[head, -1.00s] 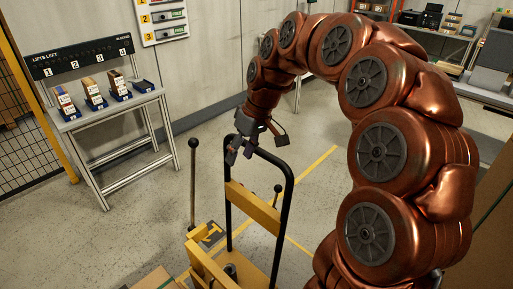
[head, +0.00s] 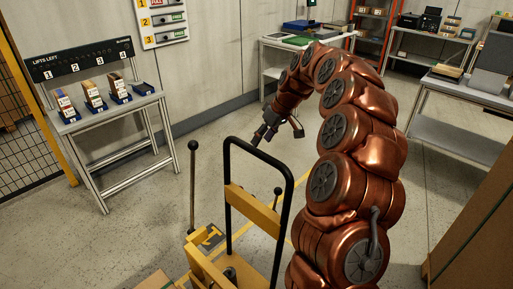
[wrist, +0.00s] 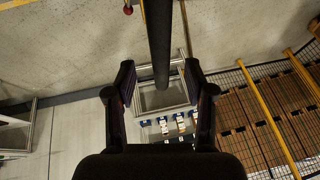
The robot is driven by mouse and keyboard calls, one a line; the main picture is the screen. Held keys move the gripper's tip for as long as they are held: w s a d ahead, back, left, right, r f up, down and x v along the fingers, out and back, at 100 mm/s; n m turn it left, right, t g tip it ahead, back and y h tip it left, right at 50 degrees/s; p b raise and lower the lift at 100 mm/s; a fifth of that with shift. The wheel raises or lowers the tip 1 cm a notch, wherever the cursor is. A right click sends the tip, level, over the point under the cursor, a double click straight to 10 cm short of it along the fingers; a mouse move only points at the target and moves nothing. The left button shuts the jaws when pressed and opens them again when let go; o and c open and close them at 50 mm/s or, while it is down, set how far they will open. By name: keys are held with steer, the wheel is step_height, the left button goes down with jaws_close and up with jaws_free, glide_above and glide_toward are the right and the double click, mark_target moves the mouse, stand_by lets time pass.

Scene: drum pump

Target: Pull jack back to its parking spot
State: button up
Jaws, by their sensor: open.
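The jack is a yellow frame (head: 253,208) with a tall black hoop handle (head: 285,205), upright at the lower middle of the head view. My gripper (head: 257,139) is open and empty, close to the top bar of the hoop in the head view. I cannot tell whether it touches the bar. In the wrist view my open gripper (wrist: 158,88) has a black bar (wrist: 159,40) running in between its fingers; it looks like part of the handle. The jack's lower part is cut off by the picture edge. A yellow floor line shows partly behind the handle.
A table (head: 112,125) with several small bins and a "LIFTS LEFT" board stands at the left. A black-knobbed lever (head: 192,185) stands left of the jack. Benches (head: 455,140) are at the right, and a large brown box (head: 475,220) stands near right. Floor between is open.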

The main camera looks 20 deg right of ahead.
steer(key=shift+p+x, duration=0.5)
steer(key=shift+x, duration=2.15)
jaws_close()
